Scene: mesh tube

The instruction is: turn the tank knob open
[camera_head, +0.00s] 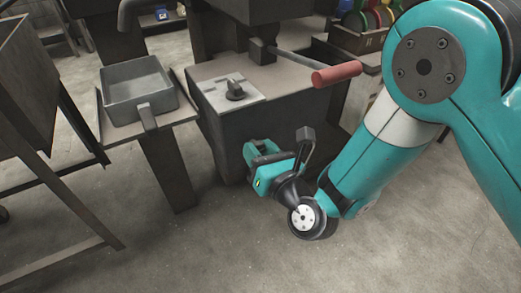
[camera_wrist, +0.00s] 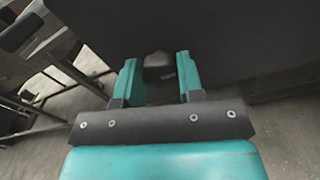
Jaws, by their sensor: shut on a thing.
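The tank (camera_head: 222,135) is a dark box with a light top, standing in the middle of the head view. My gripper (camera_head: 256,154) is at its front face, low on the right side. In the wrist view my gripper (camera_wrist: 159,84) has its two teal fingers on either side of a dark, rounded tank knob (camera_wrist: 158,66), and it is shut on it. The knob sits against the dark tank face. In the head view my gripper hides this knob, and its turn angle cannot be told.
A second black knob (camera_head: 235,90) sits on a pale plate on the tank's top. A red-handled lever (camera_head: 337,73) sticks out above the tank. A grey tray (camera_head: 138,92) stands on a side shelf at left. The floor (camera_head: 215,245) in front is clear.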

